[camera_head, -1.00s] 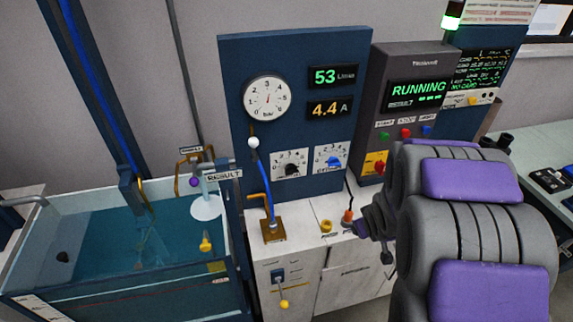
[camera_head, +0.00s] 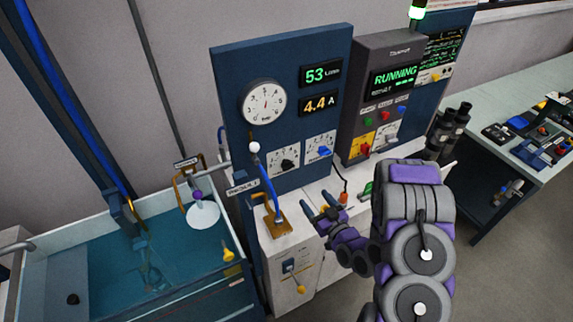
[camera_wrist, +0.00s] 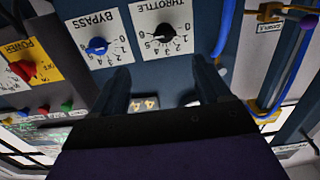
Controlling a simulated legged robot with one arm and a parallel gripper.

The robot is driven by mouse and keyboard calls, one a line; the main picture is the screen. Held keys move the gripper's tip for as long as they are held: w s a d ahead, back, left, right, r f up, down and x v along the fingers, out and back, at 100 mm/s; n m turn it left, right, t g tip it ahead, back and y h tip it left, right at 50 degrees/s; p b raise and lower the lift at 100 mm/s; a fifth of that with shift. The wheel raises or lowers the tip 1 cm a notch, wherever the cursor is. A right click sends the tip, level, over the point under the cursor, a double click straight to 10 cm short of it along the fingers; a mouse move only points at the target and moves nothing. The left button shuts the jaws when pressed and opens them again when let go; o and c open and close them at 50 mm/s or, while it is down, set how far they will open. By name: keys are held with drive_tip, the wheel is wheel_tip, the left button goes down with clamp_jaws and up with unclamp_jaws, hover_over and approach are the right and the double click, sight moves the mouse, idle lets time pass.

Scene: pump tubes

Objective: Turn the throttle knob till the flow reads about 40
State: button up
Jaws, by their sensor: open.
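The black throttle knob (camera_head: 287,163) sits on a white dial plate low on the blue panel. In the wrist view the throttle knob (camera_wrist: 163,34) appears upside down, just beyond the space between my fingers. The green flow display (camera_head: 320,74) reads 53. My gripper (camera_head: 317,204) is open and empty, below and to the right of the throttle knob, apart from it. In the wrist view my gripper (camera_wrist: 162,68) has its two fingers spread.
The blue bypass knob (camera_head: 324,151) is right of the throttle. An amber display (camera_head: 320,104) reads 4.4 A, beside a round gauge (camera_head: 264,102). The grey control box (camera_head: 388,95) shows RUNNING. A blue hose (camera_head: 268,187) stands left of my gripper; a water tank (camera_head: 150,250) is farther left.

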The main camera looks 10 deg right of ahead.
drive_tip(key=a, duration=0.2)
drive_tip(key=b, duration=0.6)
approach(288, 166)
drive_tip(key=b+x, duration=0.1)
drive_tip(key=x, duration=0.2)
drive_tip(key=b+x, duration=0.1)
drive_tip(key=x, duration=0.2)
drive_tip(key=b+x, duration=0.2)
drive_tip(key=shift+w+f, duration=0.4)
drive_tip(key=shift+w, duration=0.05)
drive_tip(key=shift+w+a, duration=0.3)
drive_tip(key=shift+w, duration=0.2)
drive_tip(key=shift+c, duration=0.2)
drive_tip(key=c, duration=1)
drive_tip(key=shift+d, duration=0.1)
